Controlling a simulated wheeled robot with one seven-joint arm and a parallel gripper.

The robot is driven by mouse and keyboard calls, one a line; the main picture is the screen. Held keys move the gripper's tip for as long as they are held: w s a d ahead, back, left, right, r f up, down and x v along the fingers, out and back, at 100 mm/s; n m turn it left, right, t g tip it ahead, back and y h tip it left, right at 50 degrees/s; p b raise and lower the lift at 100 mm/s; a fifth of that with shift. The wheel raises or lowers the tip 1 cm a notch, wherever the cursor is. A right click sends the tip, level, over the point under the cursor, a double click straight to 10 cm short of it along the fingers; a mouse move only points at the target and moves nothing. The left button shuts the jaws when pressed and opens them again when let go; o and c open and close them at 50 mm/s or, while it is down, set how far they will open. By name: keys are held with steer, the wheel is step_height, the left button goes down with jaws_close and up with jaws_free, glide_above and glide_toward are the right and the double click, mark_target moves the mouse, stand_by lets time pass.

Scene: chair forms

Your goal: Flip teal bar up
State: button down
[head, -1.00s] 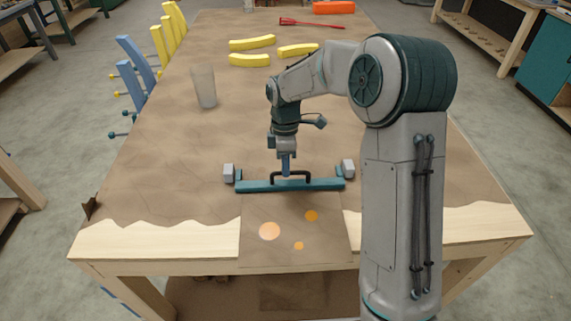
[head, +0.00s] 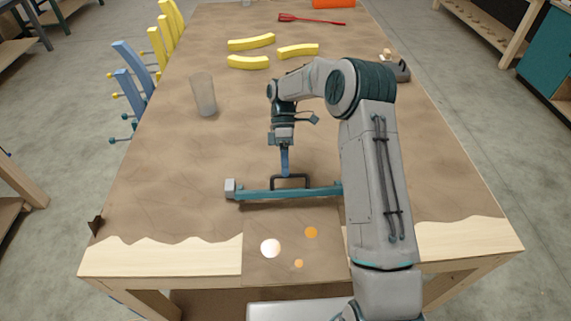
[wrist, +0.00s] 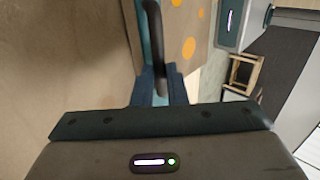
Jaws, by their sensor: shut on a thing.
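The teal bar (head: 262,194) lies crosswise near the table's front edge, with a black loop handle (head: 290,178) at its middle. A grey block (head: 230,187) stands at its left end; its right end is hidden behind my arm. My gripper (head: 285,172) points down and is shut on the black handle. In the wrist view, the handle (wrist: 152,35) runs down between my blue fingers (wrist: 160,90), with a teal strip of the bar behind it.
A brown panel with orange spots (head: 292,250) lies in front of the bar, between pale wooden edge strips (head: 180,252). The table left of the bar is clear.

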steer(key=shift+w+f+g, duration=0.1)
steer(key=shift+w+g, duration=0.7)
steer(key=shift+g, duration=0.4)
steer(key=c, duration=1.5)
jaws_free()
steer(key=shift+o, duration=0.2)
steer(key=s+d+r, duration=0.3)
steer(key=d+r, duration=0.8)
steer(key=shift+s, duration=0.25)
